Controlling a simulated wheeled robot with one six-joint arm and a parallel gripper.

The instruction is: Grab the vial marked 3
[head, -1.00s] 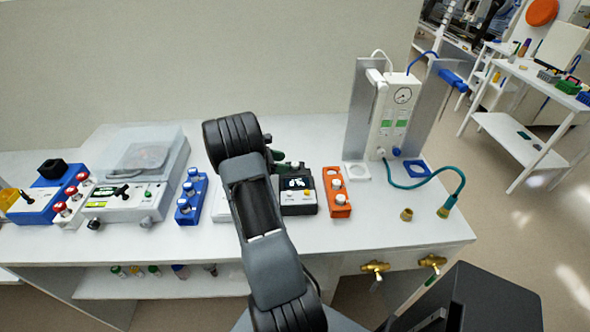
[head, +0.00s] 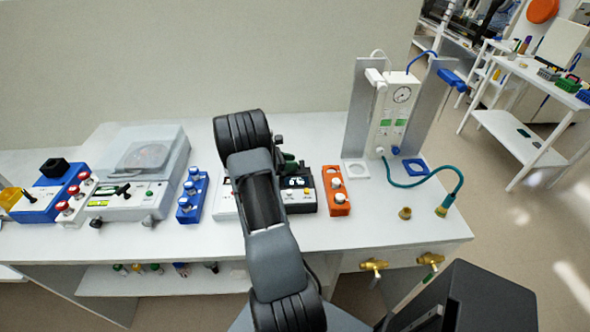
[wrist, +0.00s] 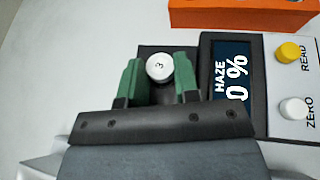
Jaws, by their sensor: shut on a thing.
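The vial marked 3 (wrist: 158,66) shows in the wrist view as a round white cap with a dark "3". My gripper (wrist: 159,80) has its two green fingers on either side of it, shut on it. The vial is over the dark block at the left end of the haze meter (wrist: 284,75); whether it still sits in a well there I cannot tell. In the head view the meter (head: 300,198) is partly behind my arm, which hides the vial and most of the gripper.
An orange holder (head: 336,200) with white-capped vials stands just right of the meter, and a blue holder (head: 184,212) stands to the left. Further right are a gauge unit (head: 392,125) between metal plates and a teal hose (head: 420,183).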

